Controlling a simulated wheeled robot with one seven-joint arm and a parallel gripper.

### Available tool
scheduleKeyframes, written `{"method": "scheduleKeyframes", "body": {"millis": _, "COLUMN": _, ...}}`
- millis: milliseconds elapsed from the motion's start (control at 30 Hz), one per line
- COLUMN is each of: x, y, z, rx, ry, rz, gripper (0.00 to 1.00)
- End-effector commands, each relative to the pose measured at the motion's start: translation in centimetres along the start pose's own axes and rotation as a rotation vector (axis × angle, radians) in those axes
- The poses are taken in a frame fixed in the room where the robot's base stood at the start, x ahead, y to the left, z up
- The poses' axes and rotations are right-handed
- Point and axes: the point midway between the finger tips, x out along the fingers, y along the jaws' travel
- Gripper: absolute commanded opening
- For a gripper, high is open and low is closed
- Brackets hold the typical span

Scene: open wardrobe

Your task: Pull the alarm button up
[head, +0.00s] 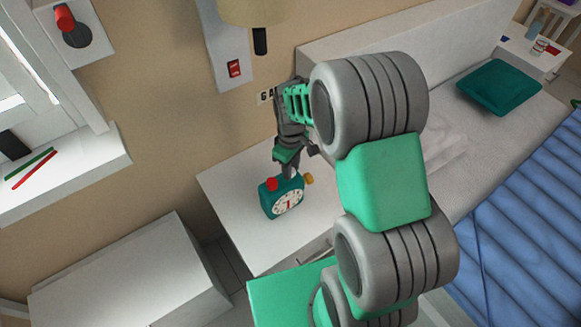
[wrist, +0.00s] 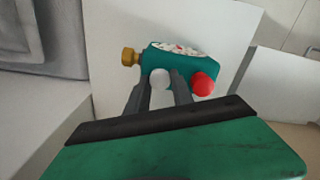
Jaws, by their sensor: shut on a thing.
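The teal alarm clock (head: 269,203) with a white dial stands on the white bedside table (head: 232,187). It has a red round button (head: 272,184) on top and a gold knob (head: 309,179) at its side. In the wrist view the clock (wrist: 180,62) shows the red button (wrist: 202,84), the gold knob (wrist: 130,57) and a white round button (wrist: 160,77) between my fingers. My gripper (head: 288,172) is at the clock's top, its fingers (wrist: 162,90) shut on the white button. In the head view the fingers hide that button.
A lamp (head: 254,12) and a wall panel with a red switch (head: 235,69) are above the table. A bed with a blue cover (head: 530,210) lies at right. A low white cabinet (head: 130,275) stands at lower left. The tabletop left of the clock is clear.

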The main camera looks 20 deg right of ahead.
Motion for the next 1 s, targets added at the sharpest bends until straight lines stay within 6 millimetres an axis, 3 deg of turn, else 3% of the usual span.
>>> {"method": "scheduleKeyframes", "body": {"millis": 600, "x": 0.0, "y": -0.1, "z": 0.1, "rx": 0.000, "ry": -0.002, "rz": -0.001, "gripper": 0.00}}
{"method": "scheduleKeyframes", "body": {"millis": 800, "x": -2.0, "y": 0.0, "z": 0.0, "rx": 0.000, "ry": -0.001, "rz": 0.000, "gripper": 0.00}}
{"method": "scheduleKeyframes", "body": {"millis": 1000, "x": -1.8, "y": 0.0, "z": 0.0, "rx": 0.000, "ry": 0.000, "rz": 0.000, "gripper": 0.00}}
